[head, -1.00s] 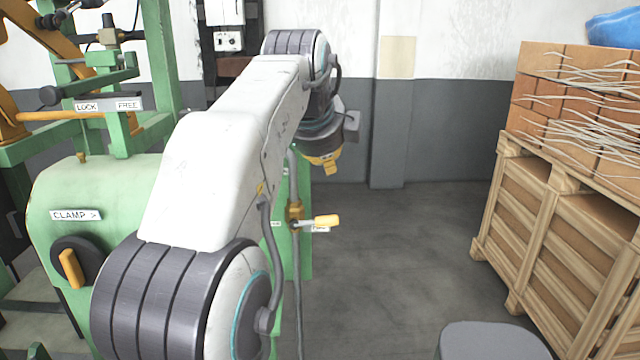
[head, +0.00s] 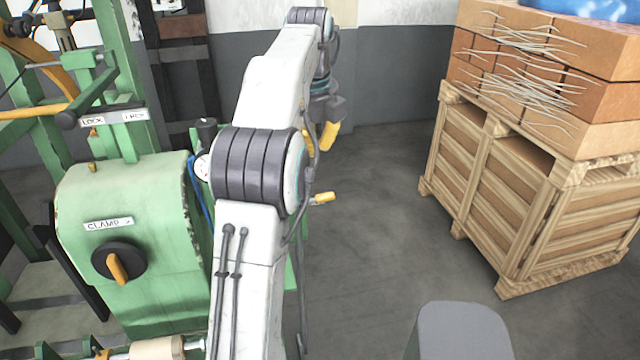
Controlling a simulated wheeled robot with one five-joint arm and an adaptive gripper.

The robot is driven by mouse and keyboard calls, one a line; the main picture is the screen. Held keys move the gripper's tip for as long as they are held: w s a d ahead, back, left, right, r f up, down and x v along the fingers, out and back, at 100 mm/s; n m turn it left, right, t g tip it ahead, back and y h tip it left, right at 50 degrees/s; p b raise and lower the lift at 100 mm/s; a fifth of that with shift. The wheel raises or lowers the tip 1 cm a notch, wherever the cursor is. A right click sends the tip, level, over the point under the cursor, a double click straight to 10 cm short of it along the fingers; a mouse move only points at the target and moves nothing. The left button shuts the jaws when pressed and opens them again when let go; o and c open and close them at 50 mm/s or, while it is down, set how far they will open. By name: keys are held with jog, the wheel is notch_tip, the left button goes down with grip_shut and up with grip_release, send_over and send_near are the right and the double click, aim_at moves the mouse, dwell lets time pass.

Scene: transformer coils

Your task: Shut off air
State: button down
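The air valve's yellow lever (head: 323,198) sticks out to the right, roughly level, just right of my arm in the head view. The valve body and its label are hidden behind my arm. My gripper (head: 322,138), with yellow parts, hangs at the end of my arm, above the lever in the picture. It looks apart from the lever, though the depth between them is hard to judge. The gripper is small and partly covered by my arm, so its opening is unclear. I see nothing held in it.
A green machine (head: 130,200) with a CLAMP label and a black dial with an orange handle (head: 117,267) stands at left. A pressure gauge (head: 202,167) sits beside my arm. A wooden crate (head: 530,200) with brown blocks stands at right.

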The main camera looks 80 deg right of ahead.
jog(key=f, duration=0.1)
jog(key=p, duration=0.4)
send_over(320, 196)
jog(key=a, duration=0.1)
jog(key=a+x, duration=0.2)
jog(key=x, duration=0.6)
jog(key=p+x, duration=0.2)
jog(key=shift+d+f, duration=0.1)
jog(key=shift+f, duration=0.3)
jog(key=shift+p+x, duration=0.35)
jog(key=shift+x, duration=0.7)
